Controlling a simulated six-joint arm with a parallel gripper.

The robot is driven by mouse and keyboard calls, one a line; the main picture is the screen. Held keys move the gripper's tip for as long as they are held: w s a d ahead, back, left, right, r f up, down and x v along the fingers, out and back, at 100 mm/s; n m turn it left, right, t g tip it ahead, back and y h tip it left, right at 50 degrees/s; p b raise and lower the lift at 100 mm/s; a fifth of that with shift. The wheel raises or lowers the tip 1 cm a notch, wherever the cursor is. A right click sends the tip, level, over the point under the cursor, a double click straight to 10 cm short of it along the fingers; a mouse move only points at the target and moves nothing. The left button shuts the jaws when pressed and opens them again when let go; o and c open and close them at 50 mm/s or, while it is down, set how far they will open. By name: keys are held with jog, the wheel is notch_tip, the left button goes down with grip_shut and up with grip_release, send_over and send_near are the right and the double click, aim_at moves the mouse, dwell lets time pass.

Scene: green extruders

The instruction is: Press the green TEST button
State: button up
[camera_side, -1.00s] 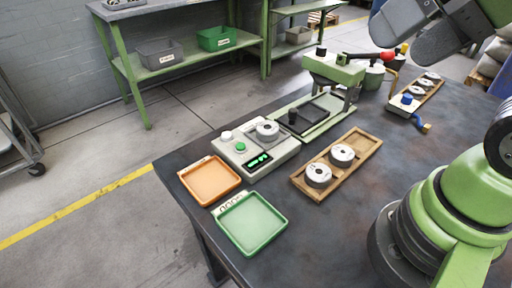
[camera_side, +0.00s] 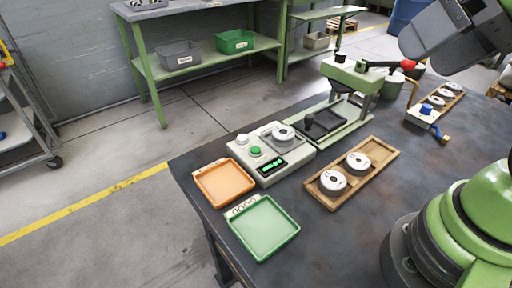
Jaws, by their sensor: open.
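The green TEST button (camera_side: 255,151) is a round green cap on the top of a pale grey tester (camera_side: 277,166) at the middle of the table. It stands clear, with nothing touching it. A white knob (camera_side: 242,139) is just behind it, and a small display with green digits (camera_side: 272,164) is in front. A white ring-shaped part (camera_side: 283,132) sits on the tester's round seat. A grey section of my arm shows at the top right, well away from the button. I cannot see my gripper's fingertips.
An orange tray (camera_side: 225,204) and a green tray (camera_side: 294,240) lie left and in front of the tester. A wooden tray (camera_side: 383,171) with two white rings is to its right. A green press (camera_side: 352,72) with a red-tipped lever stands behind.

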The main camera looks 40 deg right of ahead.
grip_shut()
dwell(1.4)
